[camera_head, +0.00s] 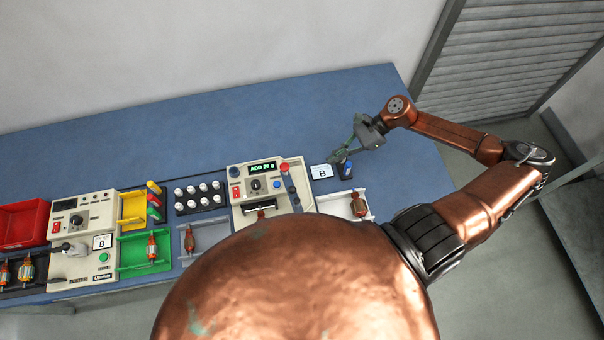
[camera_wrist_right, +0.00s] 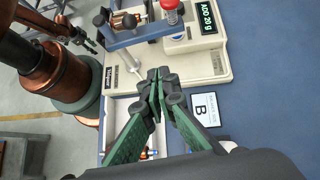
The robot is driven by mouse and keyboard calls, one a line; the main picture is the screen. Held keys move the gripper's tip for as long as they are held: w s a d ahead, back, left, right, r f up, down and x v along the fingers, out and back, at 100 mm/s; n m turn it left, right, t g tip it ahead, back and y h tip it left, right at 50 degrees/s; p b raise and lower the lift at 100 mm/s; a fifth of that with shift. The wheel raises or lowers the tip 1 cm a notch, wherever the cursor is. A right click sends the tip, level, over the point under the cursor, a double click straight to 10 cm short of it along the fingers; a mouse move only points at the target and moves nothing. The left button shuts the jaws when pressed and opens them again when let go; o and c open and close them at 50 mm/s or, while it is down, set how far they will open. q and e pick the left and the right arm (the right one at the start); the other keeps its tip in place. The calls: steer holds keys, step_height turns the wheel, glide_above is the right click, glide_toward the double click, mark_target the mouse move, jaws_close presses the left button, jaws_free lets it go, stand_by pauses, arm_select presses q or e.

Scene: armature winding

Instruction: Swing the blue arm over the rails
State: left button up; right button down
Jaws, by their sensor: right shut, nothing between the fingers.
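The blue arm (camera_head: 290,187) is a blue-grey bar at the right side of the cream balancing machine (camera_head: 238,190). It also shows in the right wrist view (camera_wrist_right: 135,36), with a red knob (camera_wrist_right: 170,13) near one end. A copper-wound armature (camera_wrist_right: 124,20) sits by the bar; the rails are mostly hidden. My right gripper (camera_head: 334,158) is right of the machine, above the table. In the wrist view its green fingers (camera_wrist_right: 156,77) meet, shut and empty, in front of the machine's edge and apart from the bar. What may be my left gripper (camera_wrist_right: 76,33) shows small and dark.
The machine's display (camera_head: 262,168) reads ADD 20 g. A card marked B (camera_head: 321,172) and a white tray with an armature (camera_head: 358,204) lie to its right. Several white-capped pieces (camera_head: 203,189) and a green tray (camera_head: 131,255) are left. The back of the blue table is clear.

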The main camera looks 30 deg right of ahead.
mark_target(291, 187)
steer(key=shift+a+f, duration=0.15)
steer(key=a+r+p+x, duration=0.1)
steer(key=p+x, duration=0.3)
steer(key=x, duration=0.8)
steer(key=shift+w+a+r, duration=0.25)
steer(key=shift+a, duration=0.4)
